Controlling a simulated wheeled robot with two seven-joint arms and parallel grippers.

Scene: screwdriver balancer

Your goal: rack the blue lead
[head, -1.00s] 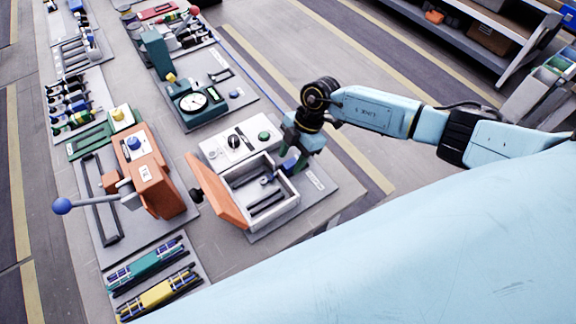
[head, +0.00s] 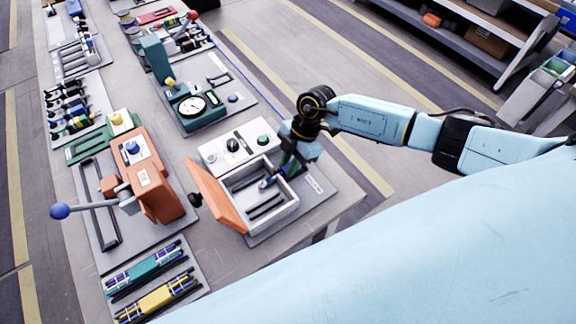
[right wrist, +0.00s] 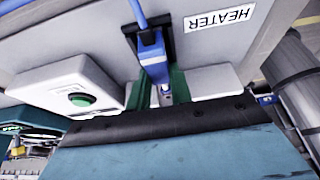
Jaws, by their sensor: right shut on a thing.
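My right gripper (head: 290,167) is over the right side of the open grey box (head: 272,217). In the right wrist view its green fingers (right wrist: 160,88) are on both sides of the blue lead's plug (right wrist: 152,60), shut on it. The lead's blue cable (right wrist: 137,12) runs up out of that view. The plug's upper part is at a black bracket (right wrist: 152,40) on the grey surface beside the HEATER label (right wrist: 219,20); I cannot tell whether it is seated there. My left gripper is not in view.
The box's orange lid (head: 216,195) stands open on the left. A white control box (head: 238,147) with a black knob and green button is close behind. An orange press (head: 150,180) with a blue-balled lever stands left. Free floor lies to the right of the bench.

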